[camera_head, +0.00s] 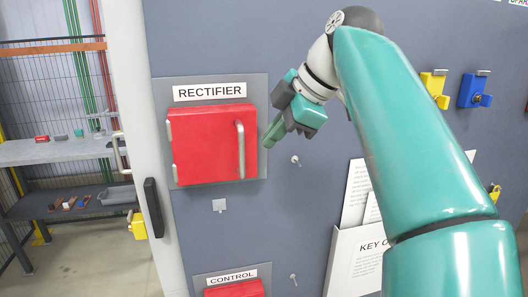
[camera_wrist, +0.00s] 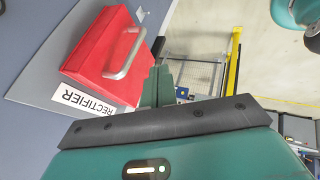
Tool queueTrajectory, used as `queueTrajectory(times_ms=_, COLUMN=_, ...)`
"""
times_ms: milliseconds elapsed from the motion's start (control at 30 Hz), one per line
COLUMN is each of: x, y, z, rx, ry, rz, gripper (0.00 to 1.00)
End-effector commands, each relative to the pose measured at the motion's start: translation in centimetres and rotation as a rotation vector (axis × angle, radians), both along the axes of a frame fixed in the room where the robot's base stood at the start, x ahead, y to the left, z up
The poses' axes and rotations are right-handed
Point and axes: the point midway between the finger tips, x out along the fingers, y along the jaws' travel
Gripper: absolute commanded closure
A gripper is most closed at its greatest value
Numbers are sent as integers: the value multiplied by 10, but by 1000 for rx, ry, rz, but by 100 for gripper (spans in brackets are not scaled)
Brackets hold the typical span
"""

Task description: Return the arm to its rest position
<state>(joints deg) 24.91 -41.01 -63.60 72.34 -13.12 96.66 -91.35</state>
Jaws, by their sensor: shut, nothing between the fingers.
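My teal arm reaches up from the lower right in the head view and bends over at the top. My gripper (camera_head: 272,138) points down and left, just right of the red RECTIFIER box (camera_head: 205,145) with its vertical grey handle. Its fingers are shut with nothing between them. In the wrist view, my gripper's fingers (camera_wrist: 158,82) are together. The red box (camera_wrist: 105,55) lies to their left there, its handle nearest to the fingers. The box's cover is closed. Whether the fingertips touch the box is hard to tell, but a small gap seems to show.
The grey panel (camera_head: 235,235) carries a red CONTROL box (camera_head: 235,289) below, a document holder (camera_head: 352,262), and yellow (camera_head: 435,87) and blue (camera_head: 472,92) lock holders at right. A shelf (camera_head: 55,150) with small items stands at left. Open floor shows at lower left.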

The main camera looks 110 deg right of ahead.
Motion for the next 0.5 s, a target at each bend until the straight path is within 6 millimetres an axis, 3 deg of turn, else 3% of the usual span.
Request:
queueTrajectory(times_ms=200, x=-13, y=12, z=21, rx=-2, ry=-2, rz=-2, gripper=100)
queueTrajectory(times_ms=500, x=-16, y=16, z=24, rx=0, ry=-1, rz=-3, gripper=100)
